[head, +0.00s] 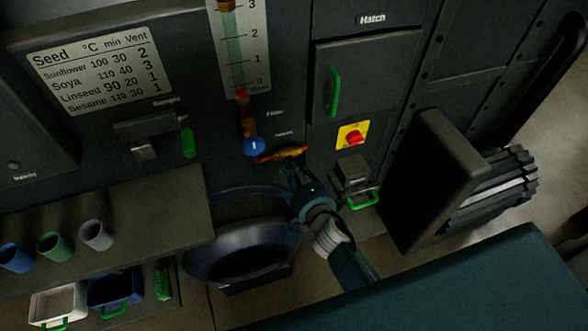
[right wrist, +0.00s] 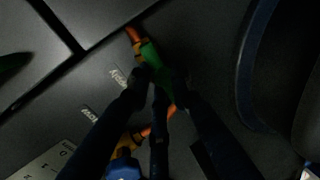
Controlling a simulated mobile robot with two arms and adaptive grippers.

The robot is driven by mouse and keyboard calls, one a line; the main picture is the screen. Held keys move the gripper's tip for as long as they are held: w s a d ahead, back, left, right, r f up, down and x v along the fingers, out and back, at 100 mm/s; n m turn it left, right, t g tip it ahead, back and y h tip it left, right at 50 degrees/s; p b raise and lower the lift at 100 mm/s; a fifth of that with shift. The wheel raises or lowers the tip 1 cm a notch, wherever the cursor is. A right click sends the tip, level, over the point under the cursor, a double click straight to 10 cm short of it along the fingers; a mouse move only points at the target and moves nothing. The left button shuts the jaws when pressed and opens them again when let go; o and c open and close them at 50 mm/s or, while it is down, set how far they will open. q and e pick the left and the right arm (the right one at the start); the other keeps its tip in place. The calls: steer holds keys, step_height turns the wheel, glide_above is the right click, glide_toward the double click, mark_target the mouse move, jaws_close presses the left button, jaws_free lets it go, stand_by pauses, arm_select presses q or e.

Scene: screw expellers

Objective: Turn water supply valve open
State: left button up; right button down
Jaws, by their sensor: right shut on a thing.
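The water supply valve is a small brass and orange fitting (head: 283,154) on the dark machine panel, below the level gauge. Its green lever (right wrist: 150,53) shows in the right wrist view, with orange pipe at both ends. My right gripper (head: 291,163) reaches up to this fitting from below. In the right wrist view the dark fingers (right wrist: 160,82) are shut on the green lever and cover part of it. The lever's exact angle is hard to tell in the dim light. My left gripper is not in view.
A round blue knob (head: 254,146) sits just left of the valve, under the gauge (head: 239,50). A large dark blue basin (head: 235,240) stands below. A red button on yellow (head: 354,136) and a green hatch handle (head: 333,92) are to the right.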

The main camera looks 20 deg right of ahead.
steer(key=shift+w+r, duration=0.2)
steer(key=shift+r, duration=0.15)
steer(key=c, duration=1.5)
jaws_free()
steer(key=shift+o, duration=0.2)
steer(key=shift+s+f, duration=0.1)
steer(key=shift+f, duration=0.05)
steer(key=shift+s, duration=0.25)
steer(key=v, duration=1.1)
steer(key=shift+s, duration=0.3)
